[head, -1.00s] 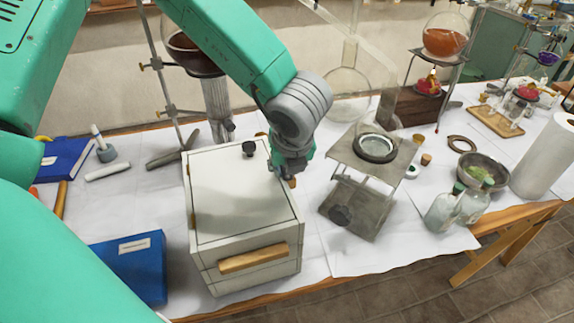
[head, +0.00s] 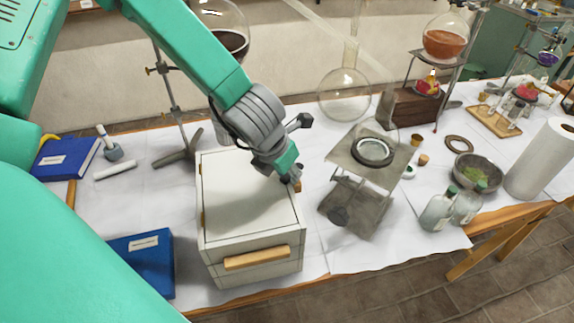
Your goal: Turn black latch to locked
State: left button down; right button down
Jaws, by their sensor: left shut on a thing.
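A white box (head: 240,190) with a wooden front handle (head: 257,257) stands on the table, its lid closed. My left gripper (head: 288,178) reaches down to the box's right side, near the lid's right edge. It is shut on a small dark thing there, which seems to be the black latch; the fingers hide most of it, so its turn position cannot be told. A small wooden piece (head: 298,187) shows just beside the fingertips. My right gripper is not in view.
A metal stand (head: 345,155) with a round glass dish is close on the right. Blue books (head: 145,260) lie on the left. A round flask (head: 343,95) stands behind, and glass bottles (head: 437,210) stand on the right.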

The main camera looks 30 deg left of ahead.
pick_arm(q)
jog(key=m+p, duration=0.1)
jog(key=m+h+p, duration=0.1)
jog(key=m+p, duration=0.1)
jog(key=shift+a+r+m, duration=0.1)
jog(key=shift+r+m, duration=0.1)
jog(key=shift+m, duration=0.1)
jog(key=shift+f+m+g+h+p, duration=0.15)
jog(key=shift+m+g+h+p, duration=0.5)
jog(key=shift+m+p, duration=1.2)
jog(key=c, duration=1.4)
grip_release()
jog(key=shift+a, duration=0.1)
jog(key=v, duration=1.1)
jog(key=shift+a+r, duration=0.25)
jog(key=shift+r, duration=0.1)
